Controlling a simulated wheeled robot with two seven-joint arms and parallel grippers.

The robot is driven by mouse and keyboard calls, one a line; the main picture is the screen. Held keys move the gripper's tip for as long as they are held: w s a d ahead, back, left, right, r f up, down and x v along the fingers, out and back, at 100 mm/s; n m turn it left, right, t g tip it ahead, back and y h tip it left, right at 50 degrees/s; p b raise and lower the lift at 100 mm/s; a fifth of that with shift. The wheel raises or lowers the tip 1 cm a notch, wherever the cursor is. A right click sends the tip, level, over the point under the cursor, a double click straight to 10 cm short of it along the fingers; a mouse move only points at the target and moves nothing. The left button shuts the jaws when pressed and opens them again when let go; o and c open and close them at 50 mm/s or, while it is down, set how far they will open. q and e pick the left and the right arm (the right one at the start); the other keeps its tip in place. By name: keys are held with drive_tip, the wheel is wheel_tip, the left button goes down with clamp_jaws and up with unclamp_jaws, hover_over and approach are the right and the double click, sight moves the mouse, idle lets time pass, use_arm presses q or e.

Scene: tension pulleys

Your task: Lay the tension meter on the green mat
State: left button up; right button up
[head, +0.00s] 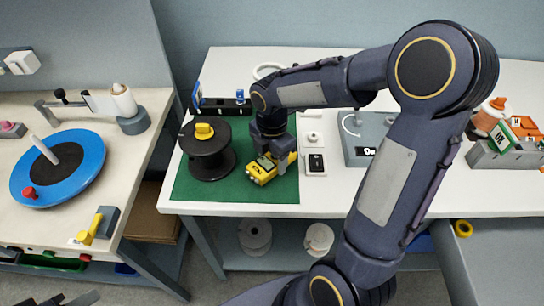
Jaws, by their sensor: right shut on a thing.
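The tension meter is the yellow device with a dark label (263,171), seen at the front right part of the green mat (225,189). My right gripper (271,162) points down over it and is shut on it. The meter is at or just above the mat; I cannot tell whether it touches. The gripper and wrist hide its rear part. At the lower left edge a dark piece shows, but my left gripper cannot be made out.
A black spool (207,162) with a yellow knob stands on the mat's left. A blue disc (84,180) sits on the left bench. The mat's front left is bare.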

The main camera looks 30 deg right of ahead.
sight(272, 159)
drive_tip(key=o, duration=1.2)
drive_tip(key=shift+f, duration=0.15)
wheel_tip(272, 159, up, 12)
drive_tip(key=s+a+m+t+y, duration=0.1)
drive_tip(key=s+m+t, duration=0.1)
drive_tip(key=s+m, duration=0.3)
drive_tip(key=s+a+f+m+t+y, duration=0.1)
drive_tip(key=s+a+m, duration=0.1)
drive_tip(key=s+m, duration=0.4)
drive_tip(key=s+a+f+m+t+y, duration=0.1)
drive_tip(key=s+m, duration=0.4)
drive_tip(key=m, duration=0.6)
drive_tip(key=shift+s+a+f+t+y+p, duration=0.25)
drive_tip(key=shift+s+t+y+p, duration=0.15)
drive_tip(key=shift+t, duration=0.4)
